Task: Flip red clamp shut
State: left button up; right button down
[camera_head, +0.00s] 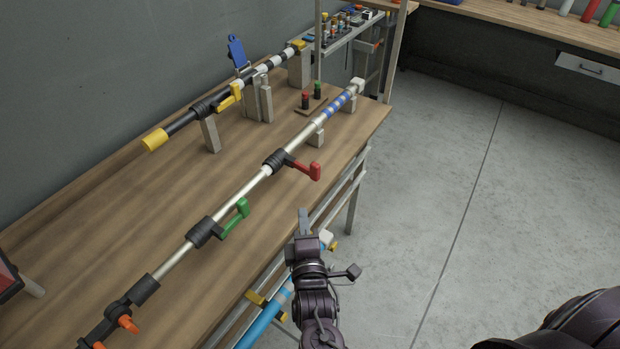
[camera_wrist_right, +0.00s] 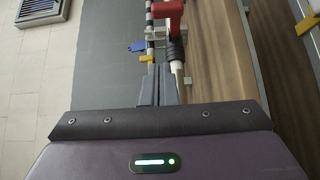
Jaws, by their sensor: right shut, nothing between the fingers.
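The red clamp (camera_head: 306,168) is a red lever on a black collar (camera_head: 275,161) around a silver pole (camera_head: 238,197) lying along the wooden table. Its lever sticks out from the pole toward the table's right edge, with the tip bent upward. In the right wrist view the red clamp (camera_wrist_right: 170,18) shows at the top, beyond the fingertips. My right gripper (camera_head: 303,217) is shut and empty near the table's right edge, in front of the red lever and apart from it. Its closed fingers also show in the wrist view (camera_wrist_right: 158,80). My left gripper is out of view.
A green clamp (camera_head: 236,217) and an orange one (camera_head: 127,323) sit nearer on the same pole. Blue tubing (camera_head: 263,325) lies below the table edge. Open floor (camera_head: 470,180) is at right.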

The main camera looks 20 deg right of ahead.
jog(key=p, duration=0.2)
send_near(310, 168)
jog(key=w+a, duration=0.2)
jog(key=w, duration=0.2)
jog(key=w+d, duration=0.1)
jog(key=w+d+p, duration=0.1)
jog(key=d, duration=0.1)
jog(key=shift+d, duration=0.15)
